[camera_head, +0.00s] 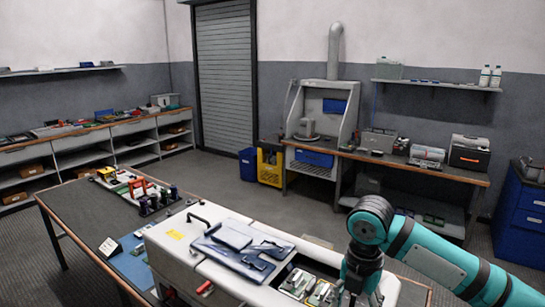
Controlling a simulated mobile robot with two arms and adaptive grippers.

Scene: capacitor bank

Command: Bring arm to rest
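My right arm, teal with black joints, comes in from the lower right. It bends at a dark joint, and the dark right gripper (354,294) points down at the bottom edge. It is over or beside the right end of the white cabinet (197,257), near an opening with small components (303,283). The fingertips are cut off or too dark to show whether they are open or shut. My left arm and gripper are not in view.
A bench with a fume hood (322,115) stands at the back. Blue (248,164) and yellow (270,167) bins sit on open floor.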

